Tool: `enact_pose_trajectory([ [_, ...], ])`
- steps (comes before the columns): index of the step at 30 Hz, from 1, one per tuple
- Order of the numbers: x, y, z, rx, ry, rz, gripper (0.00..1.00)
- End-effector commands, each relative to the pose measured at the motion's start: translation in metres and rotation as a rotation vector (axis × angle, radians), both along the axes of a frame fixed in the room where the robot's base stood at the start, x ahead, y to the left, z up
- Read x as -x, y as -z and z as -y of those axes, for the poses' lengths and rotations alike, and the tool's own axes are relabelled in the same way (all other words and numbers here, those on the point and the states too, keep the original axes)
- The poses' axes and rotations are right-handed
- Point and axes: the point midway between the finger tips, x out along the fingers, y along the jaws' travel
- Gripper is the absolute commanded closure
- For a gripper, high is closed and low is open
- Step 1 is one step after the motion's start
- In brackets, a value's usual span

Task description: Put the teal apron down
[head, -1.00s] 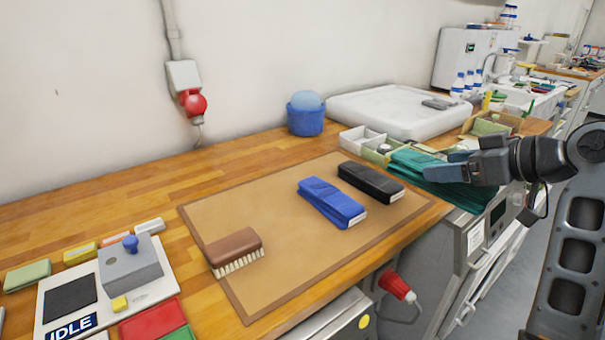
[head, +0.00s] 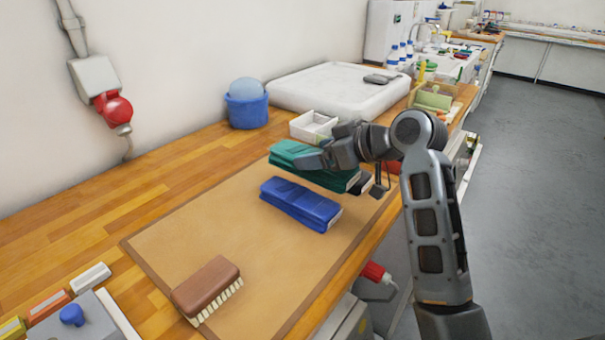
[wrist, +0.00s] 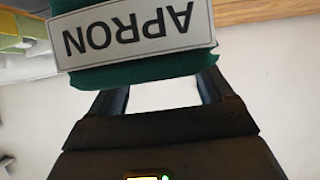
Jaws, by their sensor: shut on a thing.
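The folded teal apron (head: 290,152) is held in my gripper (head: 318,160), which is shut on it, at the far right part of the tan mat (head: 225,228). In the wrist view the teal cloth (wrist: 140,72) fills the top between the fingers, with a white label (wrist: 140,32) reading APRON upside down. The apron appears to be above the black folded garment (head: 365,186), which is mostly hidden by it and my arm. I cannot tell whether they touch. A blue folded garment (head: 300,204) lies on the mat in front of the apron.
A brown brush (head: 207,287) lies at the mat's near end, with bare mat between it and the blue garment. A white compartment box (head: 313,126), a blue tub (head: 247,104) and a large white tray (head: 335,88) stand behind.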

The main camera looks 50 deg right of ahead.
Motion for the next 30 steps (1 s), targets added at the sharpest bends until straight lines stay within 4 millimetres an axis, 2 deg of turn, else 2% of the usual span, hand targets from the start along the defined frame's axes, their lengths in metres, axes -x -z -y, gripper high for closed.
enact_pose_trajectory([
  [3, -0.016, 0.010, -0.011, 0.000, -0.002, -0.001, 0.58],
  [6, -0.023, 0.016, -0.016, 0.000, -0.001, 0.000, 0.58],
  [10, -0.026, 0.023, -0.018, -0.001, 0.000, 0.000, 0.58],
  [18, -0.025, 0.056, -0.018, 0.000, 0.001, -0.001, 0.58],
  [30, -0.026, 0.062, -0.018, 0.001, 0.000, 0.001, 0.58],
])
